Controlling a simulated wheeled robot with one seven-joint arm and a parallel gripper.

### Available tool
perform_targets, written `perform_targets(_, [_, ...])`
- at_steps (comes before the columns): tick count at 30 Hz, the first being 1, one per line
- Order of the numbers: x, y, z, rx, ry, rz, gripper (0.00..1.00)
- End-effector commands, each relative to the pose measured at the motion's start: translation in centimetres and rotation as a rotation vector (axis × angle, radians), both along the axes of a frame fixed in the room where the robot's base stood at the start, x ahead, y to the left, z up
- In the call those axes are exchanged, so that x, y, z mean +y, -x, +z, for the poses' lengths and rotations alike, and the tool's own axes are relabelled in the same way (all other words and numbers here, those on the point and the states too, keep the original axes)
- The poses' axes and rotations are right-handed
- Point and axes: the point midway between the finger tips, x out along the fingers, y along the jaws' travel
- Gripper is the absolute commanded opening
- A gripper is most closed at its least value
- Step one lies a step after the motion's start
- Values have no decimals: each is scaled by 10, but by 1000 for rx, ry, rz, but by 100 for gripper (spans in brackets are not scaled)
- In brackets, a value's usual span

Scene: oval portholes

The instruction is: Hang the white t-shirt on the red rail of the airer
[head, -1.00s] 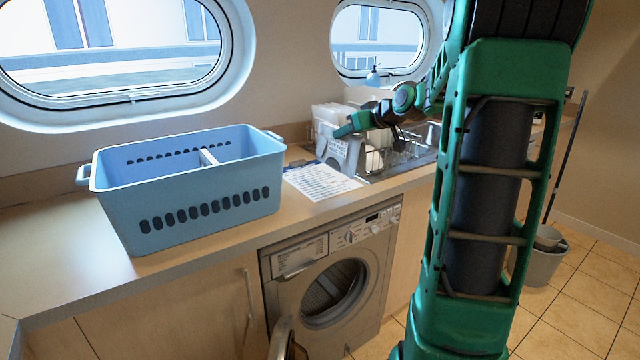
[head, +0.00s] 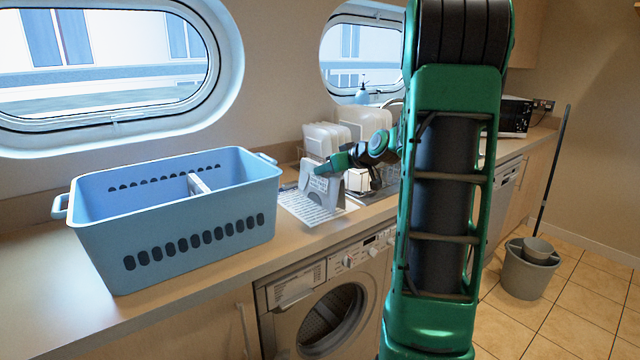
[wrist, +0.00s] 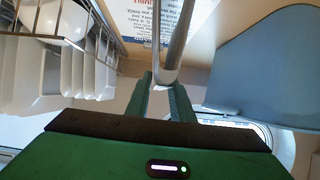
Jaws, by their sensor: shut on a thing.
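The piece hangs below the fingers and spreads downward like an upside-down V. I cannot tell whether it is the white t-shirt. In the wrist view, my gripper (wrist: 163,88) has both fingers closed around a narrow pale strip (wrist: 177,45), seen edge-on. No other white t-shirt can be made out. The airer and its red rail are not in view.
A printed sheet (head: 305,210) lies below the held piece. White dishes (head: 325,137) stand in a rack behind. A washing machine (head: 330,310) is underneath. A grey bucket (head: 530,270) stands on open floor, right.

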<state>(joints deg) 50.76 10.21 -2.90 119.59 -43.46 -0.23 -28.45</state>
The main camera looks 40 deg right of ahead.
Motion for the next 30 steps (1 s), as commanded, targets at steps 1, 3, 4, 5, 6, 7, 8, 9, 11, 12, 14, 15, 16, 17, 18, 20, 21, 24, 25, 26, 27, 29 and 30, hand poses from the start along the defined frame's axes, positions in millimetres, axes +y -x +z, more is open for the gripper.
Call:
perform_targets(1, [0, 1, -6, 2, -3, -1, 0])
perform_targets(3, [-1, 1, -16, 3, -3, -1, 0])
perform_targets(4, [-1, 1, -20, 2, -4, -1, 0])
perform_targets(5, [-1, 1, -24, 2, -4, -1, 0])
perform_targets(6, [-1, 1, -29, 3, -3, -1, 0])
perform_targets(7, [-1, 1, -31, 2, -3, -1, 0])
perform_targets(8, [-1, 1, -33, 2, -3, -1, 0])
perform_targets(9, [-1, 1, -33, 1, -2, -1, 0])
perform_targets(11, [-1, 1, -33, 0, 0, -1, 0])
perform_targets(12, [-1, 1, -33, 0, 0, -1, 0])
perform_targets(14, [-1, 1, -33, 0, -1, 0, 0])
perform_targets(15, [-1, 1, -33, 0, -1, 0, 0])
perform_targets(16, [-1, 1, -33, 0, -1, 0, 0])
perform_targets(17, [-1, 1, -34, 1, -1, 0, 23])
perform_targets(18, [0, 1, -34, 1, -1, 0, 33])
perform_targets(20, [0, 1, -34, 1, -1, 0, 40])
perform_targets(21, [0, 1, -34, 1, -1, 0, 40])
perform_targets(24, [0, 0, -34, 1, -1, 0, 40])
perform_targets(25, [0, 0, -34, 1, -1, 1, 40])
perform_targets(26, [0, 0, -34, 1, -1, 1, 40])
perform_targets(27, [0, 0, -33, 1, -1, 1, 40])
perform_targets(29, [1, 0, -32, 1, -1, 1, 40])
perform_targets(30, [1, 2, -31, 1, 0, 0, 40])
